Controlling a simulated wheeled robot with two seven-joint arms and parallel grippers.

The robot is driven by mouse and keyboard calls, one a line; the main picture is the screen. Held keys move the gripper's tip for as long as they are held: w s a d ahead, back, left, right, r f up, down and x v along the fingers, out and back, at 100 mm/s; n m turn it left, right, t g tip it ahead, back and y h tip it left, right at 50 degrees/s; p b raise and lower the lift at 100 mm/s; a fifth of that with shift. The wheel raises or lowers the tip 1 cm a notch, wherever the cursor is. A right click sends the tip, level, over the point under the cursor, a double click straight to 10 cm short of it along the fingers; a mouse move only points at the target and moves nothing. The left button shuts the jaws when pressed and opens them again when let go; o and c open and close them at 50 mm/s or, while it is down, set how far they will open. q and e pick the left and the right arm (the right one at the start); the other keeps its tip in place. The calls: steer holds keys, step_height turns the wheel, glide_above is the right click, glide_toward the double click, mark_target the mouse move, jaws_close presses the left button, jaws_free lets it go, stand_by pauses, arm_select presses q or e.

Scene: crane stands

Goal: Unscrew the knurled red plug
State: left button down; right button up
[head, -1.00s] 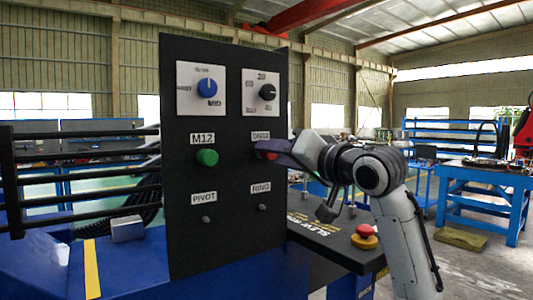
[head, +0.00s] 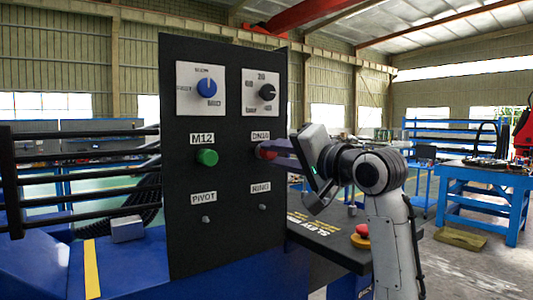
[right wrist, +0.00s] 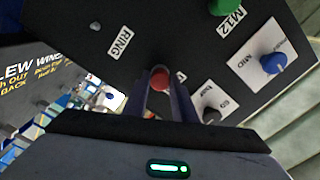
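The red plug (head: 266,152) sits in the black panel (head: 185,245) under a label that seems to read DN10. It also shows in the right wrist view (right wrist: 160,79), between the two fingertips of my right gripper (right wrist: 160,92). In the head view my right gripper (head: 272,150) reaches the plug from the right, with its fingers on either side of it. The fingers look closed on the plug's sides; its knurling is too small to make out. My left gripper is not in view.
A green plug (head: 207,157) labelled M12 is left of the red one. A blue knob (head: 207,87) and a black knob (head: 267,92) are above. Small studs marked PIVOT and RING are below. A red stop button (head: 361,231) stands on the bench at right.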

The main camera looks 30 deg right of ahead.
jaws_close()
steer(key=shift+s, duration=0.1)
steer(key=n, duration=0.4)
steer(key=shift+n, duration=0.7)
steer(key=n, duration=0.3)
steer(key=shift+f+n, duration=0.1)
steer(key=shift+n, duration=0.3)
steer(key=shift+s+d+b, duration=0.2)
steer(key=shift+s+b, duration=0.15)
steer(key=shift+s, duration=1.7)
